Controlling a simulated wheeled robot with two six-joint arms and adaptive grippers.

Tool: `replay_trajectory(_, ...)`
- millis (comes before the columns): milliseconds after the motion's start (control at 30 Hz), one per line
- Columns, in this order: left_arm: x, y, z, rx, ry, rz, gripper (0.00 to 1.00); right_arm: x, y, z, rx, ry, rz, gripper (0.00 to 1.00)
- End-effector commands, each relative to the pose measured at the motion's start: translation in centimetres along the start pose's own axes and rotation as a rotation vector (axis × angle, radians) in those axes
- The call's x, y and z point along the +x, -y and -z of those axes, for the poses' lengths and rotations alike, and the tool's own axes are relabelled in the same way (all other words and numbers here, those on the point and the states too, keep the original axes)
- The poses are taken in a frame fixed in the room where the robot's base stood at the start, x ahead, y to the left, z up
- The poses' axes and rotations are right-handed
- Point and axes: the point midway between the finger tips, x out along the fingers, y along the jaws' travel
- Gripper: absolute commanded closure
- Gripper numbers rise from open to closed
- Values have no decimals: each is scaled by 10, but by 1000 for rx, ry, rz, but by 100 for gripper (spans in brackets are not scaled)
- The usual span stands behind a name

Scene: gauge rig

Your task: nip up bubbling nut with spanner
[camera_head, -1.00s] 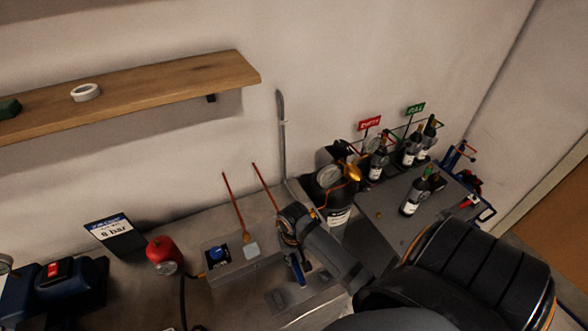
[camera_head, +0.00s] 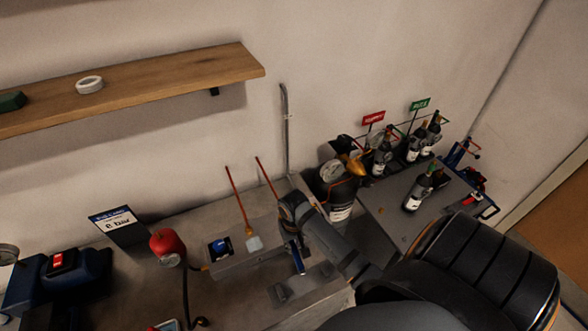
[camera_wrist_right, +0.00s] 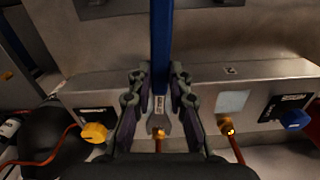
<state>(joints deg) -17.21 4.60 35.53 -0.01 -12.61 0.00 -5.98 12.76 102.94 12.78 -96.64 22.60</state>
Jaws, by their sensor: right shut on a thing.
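My right gripper (camera_head: 293,236) is shut on the blue-handled spanner (camera_head: 297,260). In the right wrist view the fingers (camera_wrist_right: 160,92) clasp the spanner (camera_wrist_right: 160,48) near its steel head. The head points at a brass nut (camera_wrist_right: 159,132) at the end of a copper pipe, close to it or touching; I cannot tell which. A second brass nut (camera_wrist_right: 226,125) sits to the right, beside a pale square (camera_wrist_right: 232,103) on the metal block. No bubbles can be made out on either nut. My left gripper is not in view.
The metal block (camera_head: 224,268) carries a blue knob (camera_head: 220,246); a yellow knob (camera_wrist_right: 95,132) shows in the wrist view. A black cylinder with a gauge (camera_head: 338,194) stands right of the pipes. A red pressure vessel (camera_head: 166,244) and sign (camera_head: 118,226) stand left.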

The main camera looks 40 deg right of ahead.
Motion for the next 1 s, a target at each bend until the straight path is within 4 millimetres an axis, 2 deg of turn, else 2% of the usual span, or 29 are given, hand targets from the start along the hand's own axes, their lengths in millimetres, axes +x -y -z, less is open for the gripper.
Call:
replay_trajectory(467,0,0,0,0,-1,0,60,0,0,1,0,-1,0,100)
replay_trajectory(1000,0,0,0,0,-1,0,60,0,0,10,0,-1,0,100)
